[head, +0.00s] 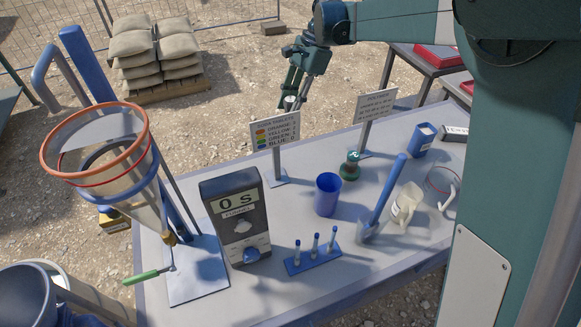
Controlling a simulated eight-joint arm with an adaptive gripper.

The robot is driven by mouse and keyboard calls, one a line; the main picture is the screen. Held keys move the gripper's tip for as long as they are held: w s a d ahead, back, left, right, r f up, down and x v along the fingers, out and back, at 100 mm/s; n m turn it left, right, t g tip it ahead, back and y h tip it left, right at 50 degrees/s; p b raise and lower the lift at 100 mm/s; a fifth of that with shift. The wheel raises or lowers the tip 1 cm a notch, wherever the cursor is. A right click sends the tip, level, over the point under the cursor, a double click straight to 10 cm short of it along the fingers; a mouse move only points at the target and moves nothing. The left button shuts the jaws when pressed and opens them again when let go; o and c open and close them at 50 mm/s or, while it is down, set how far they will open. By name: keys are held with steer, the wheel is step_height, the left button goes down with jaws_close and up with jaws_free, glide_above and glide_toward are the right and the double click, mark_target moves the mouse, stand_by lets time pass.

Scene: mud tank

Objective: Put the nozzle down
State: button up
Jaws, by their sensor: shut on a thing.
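My gripper (292,92) is at the top middle of the head view, pointing down above the far edge of the table, behind the sign with coloured dots (274,132). It is shut on a small grey, round-ended piece (290,103), which appears to be the nozzle. The fingers and the sign's top edge hide part of it. It looks held above the table, but its exact height is hard to tell.
The grey table (320,275) holds a timer box (236,217), a blue cup (327,195), a dark green bottle (350,167), a blue rack (313,262), a second sign (376,105) and a large funnel (110,185). Some bare tabletop shows between the signs.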

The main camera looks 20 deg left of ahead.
step_height(320, 180, down, 18)
steer(key=shift+r, duration=0.2)
stand_by(0.4)
steer(key=shift+f, duration=1.95)
steer(key=shift+f, duration=0.1)
steer(key=shift+f+b, duration=0.5)
steer(key=shift+f, duration=1.45)
steer(key=shift+f, duration=0.15)
steer(key=o, duration=0.9)
steer(key=shift+o, duration=0.2)
